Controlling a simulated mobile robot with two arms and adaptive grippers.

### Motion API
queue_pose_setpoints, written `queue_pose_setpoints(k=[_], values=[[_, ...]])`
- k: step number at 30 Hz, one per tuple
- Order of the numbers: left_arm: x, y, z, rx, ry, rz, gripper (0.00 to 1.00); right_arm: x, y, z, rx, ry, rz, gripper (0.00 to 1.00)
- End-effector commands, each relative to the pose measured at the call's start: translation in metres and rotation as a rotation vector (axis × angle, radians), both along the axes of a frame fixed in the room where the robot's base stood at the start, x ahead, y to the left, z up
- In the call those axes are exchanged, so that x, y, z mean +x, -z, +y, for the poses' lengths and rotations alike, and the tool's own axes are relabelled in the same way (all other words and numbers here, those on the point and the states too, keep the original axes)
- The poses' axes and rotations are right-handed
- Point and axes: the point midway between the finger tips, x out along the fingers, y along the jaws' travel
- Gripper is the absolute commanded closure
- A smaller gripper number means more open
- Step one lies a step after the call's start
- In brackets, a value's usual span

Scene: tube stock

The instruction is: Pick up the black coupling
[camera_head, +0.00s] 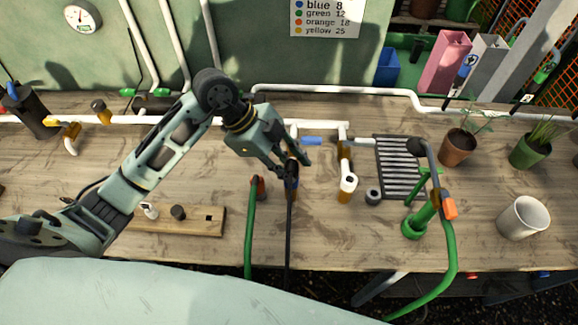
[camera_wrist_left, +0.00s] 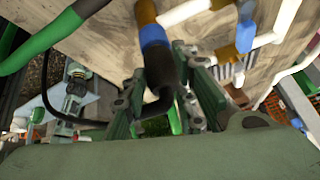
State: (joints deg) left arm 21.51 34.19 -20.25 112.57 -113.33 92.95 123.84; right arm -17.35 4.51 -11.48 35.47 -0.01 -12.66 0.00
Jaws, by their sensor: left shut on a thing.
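The black coupling (camera_head: 291,170) is at the end of a thin black hose (camera_head: 289,240) near the middle of the table. My left gripper (camera_head: 297,158) is shut on it, reaching in from the upper left. In the left wrist view, the black coupling (camera_wrist_left: 161,70) with a blue band (camera_wrist_left: 153,36) is between the fingers of my left gripper (camera_wrist_left: 170,95). The black hose (camera_wrist_left: 60,118) bends away to the left there. The fingers partly hide the coupling, and I cannot tell whether it touches the table. My right gripper is not in view.
A green hose (camera_head: 250,230) with an orange-red end stands close left of the coupling. A white pipe fitting (camera_head: 347,180) and a grey ring (camera_head: 373,196) are to its right.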

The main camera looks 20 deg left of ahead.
Motion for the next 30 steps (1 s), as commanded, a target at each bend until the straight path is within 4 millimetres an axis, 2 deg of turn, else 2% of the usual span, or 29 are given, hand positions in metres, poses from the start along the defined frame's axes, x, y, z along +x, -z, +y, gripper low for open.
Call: queue_pose_setpoints(k=[7, 19, 24, 30], values=[[0.002, -0.035, 0.000, 0.001, 0.001, -0.010, 1.00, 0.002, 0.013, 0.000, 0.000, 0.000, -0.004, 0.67], [-0.059, -0.086, -0.063, -0.003, 0.006, -0.008, 1.00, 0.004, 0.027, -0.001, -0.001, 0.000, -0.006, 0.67], [-0.074, -0.099, -0.078, -0.002, 0.003, -0.004, 1.00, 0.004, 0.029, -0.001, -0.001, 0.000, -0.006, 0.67], [-0.081, -0.104, -0.084, 0.000, -0.001, -0.001, 1.00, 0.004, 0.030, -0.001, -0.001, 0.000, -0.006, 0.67]])
